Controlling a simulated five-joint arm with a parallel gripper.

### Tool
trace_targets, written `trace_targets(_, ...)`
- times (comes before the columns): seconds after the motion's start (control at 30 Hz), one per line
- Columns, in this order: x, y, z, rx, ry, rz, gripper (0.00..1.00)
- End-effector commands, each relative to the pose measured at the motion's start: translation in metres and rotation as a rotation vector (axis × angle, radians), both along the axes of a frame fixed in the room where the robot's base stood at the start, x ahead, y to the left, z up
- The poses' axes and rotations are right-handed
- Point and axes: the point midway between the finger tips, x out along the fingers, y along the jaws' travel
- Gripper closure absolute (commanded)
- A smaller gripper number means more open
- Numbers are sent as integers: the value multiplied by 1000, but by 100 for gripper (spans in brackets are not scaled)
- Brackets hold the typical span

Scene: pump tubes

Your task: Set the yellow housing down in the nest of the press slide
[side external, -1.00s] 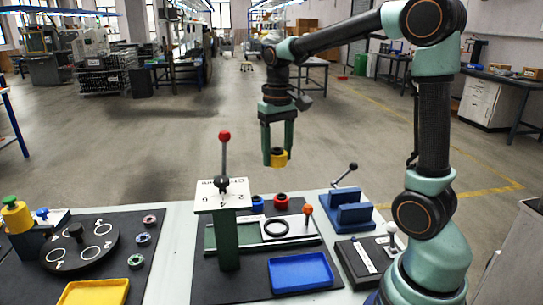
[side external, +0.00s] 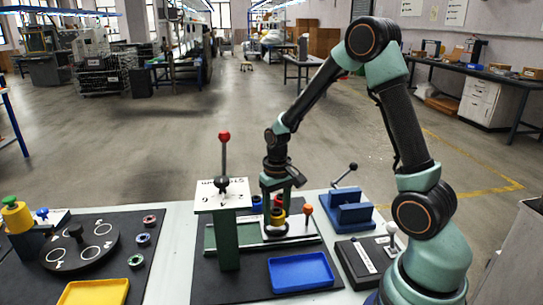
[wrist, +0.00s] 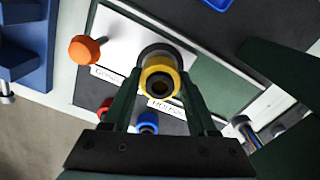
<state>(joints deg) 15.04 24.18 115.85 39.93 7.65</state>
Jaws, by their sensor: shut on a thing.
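My gripper (side external: 287,222) is shut on the yellow housing (side external: 277,216), an upright ring with a dark bore. The wrist view shows the housing (wrist: 160,88) between the fingertips of my gripper (wrist: 160,80). The press slide's white plate (wrist: 126,38) lies beneath it, with an orange-knobbed handle (side external: 308,210). The dark ring of the nest (wrist: 158,50) shows partly behind the housing. The housing is low over the nest, and I cannot tell whether it touches. My fingers hide part of the nest in the side view.
The press post (side external: 226,240) with its red-knobbed lever (side external: 224,137) stands left of my gripper. Blue (wrist: 147,122) and red (wrist: 106,107) parts stand close behind the slide. A blue tray (side external: 300,272) lies in front, and a blue fixture (side external: 350,212) stands to the right.

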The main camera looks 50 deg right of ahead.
Motion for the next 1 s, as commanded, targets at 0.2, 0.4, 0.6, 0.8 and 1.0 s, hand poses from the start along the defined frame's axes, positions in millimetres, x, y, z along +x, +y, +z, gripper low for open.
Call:
trace_targets(0.2, 0, 0, -20, 0, 1, 0, 100)
trace_targets(0.4, 0, 0, -21, 0, -1, 0, 100)
trace_targets(0.6, -1, 0, -27, 1, 2, 0, 100)
trace_targets(0.8, -2, -1, -32, 1, 4, 0, 100)
trace_targets(1.0, -3, -1, -35, 1, 5, -1, 34)
